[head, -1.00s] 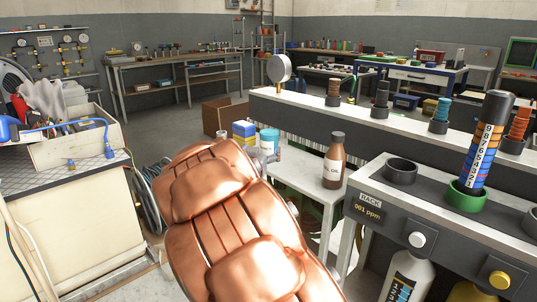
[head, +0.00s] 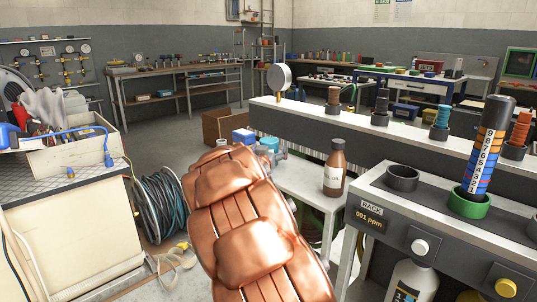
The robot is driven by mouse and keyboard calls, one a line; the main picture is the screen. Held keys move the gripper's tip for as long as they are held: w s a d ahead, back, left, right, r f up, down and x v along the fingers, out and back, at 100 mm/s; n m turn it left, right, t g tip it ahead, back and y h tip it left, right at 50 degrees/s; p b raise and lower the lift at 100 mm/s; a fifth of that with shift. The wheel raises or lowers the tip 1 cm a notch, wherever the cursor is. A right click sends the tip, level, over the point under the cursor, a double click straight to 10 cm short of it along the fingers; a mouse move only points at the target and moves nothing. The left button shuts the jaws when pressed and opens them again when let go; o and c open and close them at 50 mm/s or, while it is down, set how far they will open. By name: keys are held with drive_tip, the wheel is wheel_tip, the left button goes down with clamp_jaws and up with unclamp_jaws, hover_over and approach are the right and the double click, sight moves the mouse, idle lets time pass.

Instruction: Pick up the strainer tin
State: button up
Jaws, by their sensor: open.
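No object can be made out for sure as the strainer tin. A small teal round tin or tub (head: 269,143) shows at the far end of the white side table, partly hidden by my copper-coloured arm; its label is too small to read. A small grey item beside it is too unclear to name.
A blue box (head: 243,136) stands near the teal tin. A brown bottle (head: 335,168) stands on the white side table (head: 298,180). The grey rack (head: 405,208) is at the right. A hose reel (head: 160,207) and a cream cabinet (head: 70,235) are at the left.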

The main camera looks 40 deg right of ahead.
drive_tip(key=c, duration=1.4)
